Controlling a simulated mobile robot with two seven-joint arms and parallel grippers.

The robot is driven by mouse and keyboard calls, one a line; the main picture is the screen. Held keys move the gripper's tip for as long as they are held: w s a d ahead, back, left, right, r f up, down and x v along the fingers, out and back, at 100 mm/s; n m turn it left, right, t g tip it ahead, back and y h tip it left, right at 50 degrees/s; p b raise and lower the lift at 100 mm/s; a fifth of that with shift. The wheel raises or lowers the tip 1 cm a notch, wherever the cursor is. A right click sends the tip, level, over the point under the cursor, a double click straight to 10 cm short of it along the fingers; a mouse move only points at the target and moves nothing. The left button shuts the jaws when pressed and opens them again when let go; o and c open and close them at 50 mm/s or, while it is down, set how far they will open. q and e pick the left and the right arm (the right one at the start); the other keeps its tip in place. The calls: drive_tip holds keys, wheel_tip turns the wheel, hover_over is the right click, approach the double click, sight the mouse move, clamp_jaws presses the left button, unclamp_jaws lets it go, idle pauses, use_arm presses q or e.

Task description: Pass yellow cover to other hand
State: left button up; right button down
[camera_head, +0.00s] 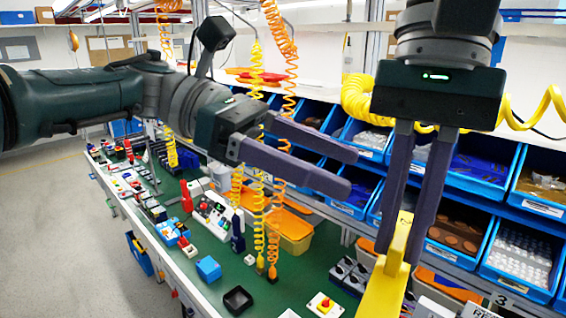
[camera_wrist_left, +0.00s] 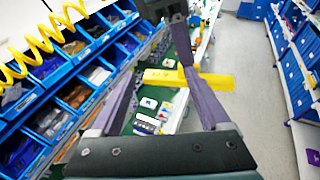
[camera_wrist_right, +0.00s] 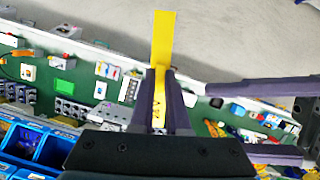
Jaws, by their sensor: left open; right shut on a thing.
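The yellow cover (camera_head: 390,270) is a long flat yellow piece, hanging down from my right gripper (camera_head: 408,225). My right gripper is shut on its upper end. In the right wrist view the cover (camera_wrist_right: 163,40) sticks out beyond the fingertips. My left gripper (camera_head: 350,170) is open and empty, its two fingers pointing right toward the right gripper, apart from the cover in the head view. In the left wrist view the cover (camera_wrist_left: 210,82) shows beyond and partly behind the left fingers. The left fingers also show at the right of the right wrist view (camera_wrist_right: 305,120).
A green workbench (camera_head: 200,240) with several switches and small devices lies below. Blue bins (camera_head: 520,255) of parts stand along the right. Orange and yellow coiled cables (camera_head: 272,225) hang behind the left gripper. Free air lies between the two grippers.

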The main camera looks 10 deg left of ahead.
sight(406, 239)
use_arm(q)
drive_tip(key=s+a+m+g+y, duration=0.2)
drive_tip(key=s+a+g, duration=0.1)
drive_tip(key=shift+t, duration=0.3)
drive_tip(key=x, duration=1.1)
drive_tip(key=shift+w+d, duration=0.1)
drive_tip(key=shift+d, duration=0.15)
clamp_jaws()
use_arm(e)
drive_tip(key=c, duration=0.8)
unclamp_jaws()
